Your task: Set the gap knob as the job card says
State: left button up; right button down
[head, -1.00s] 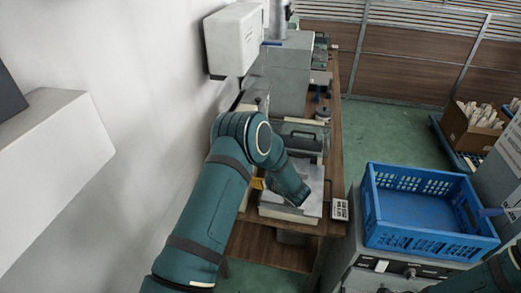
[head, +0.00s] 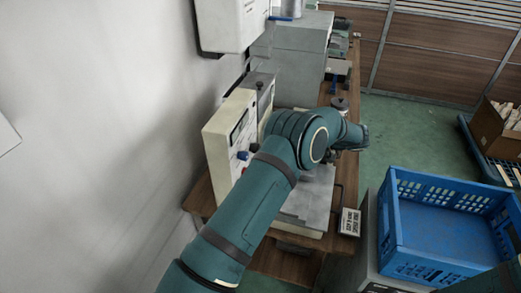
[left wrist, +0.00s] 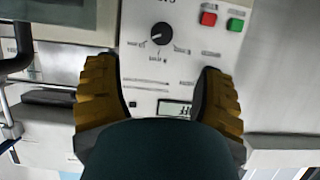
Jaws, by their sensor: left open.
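In the left wrist view a black round knob (left wrist: 161,33) sits on a white panel (left wrist: 145,70), with a pale mark on its lower left and small labels around it too blurred to read. My left gripper (left wrist: 157,68) is open, its two yellow-brown fingers below the knob in the picture and apart from it. In the head view my left arm reaches over the bench and hides its fingertips. A white card with dark print (head: 349,222) stands at the bench's front right corner; its text is unreadable, so I cannot tell if it is the job card. My right gripper is out of view.
A red button (left wrist: 208,18) and a green button (left wrist: 235,24) sit right of the knob. A white control box (head: 228,140) stands at the bench's left by the wall. A blue crate (head: 408,255) is at the right. Green floor is open beyond the bench.

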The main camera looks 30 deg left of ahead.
aim_at(255, 148)
pick_arm(q)
jog(key=x, duration=1.3)
jog(key=shift+s+a+r, duration=0.1)
jog(key=shift+s+a, duration=0.05)
jog(key=shift+s, duration=0.1)
jog(key=c, duration=1.2)
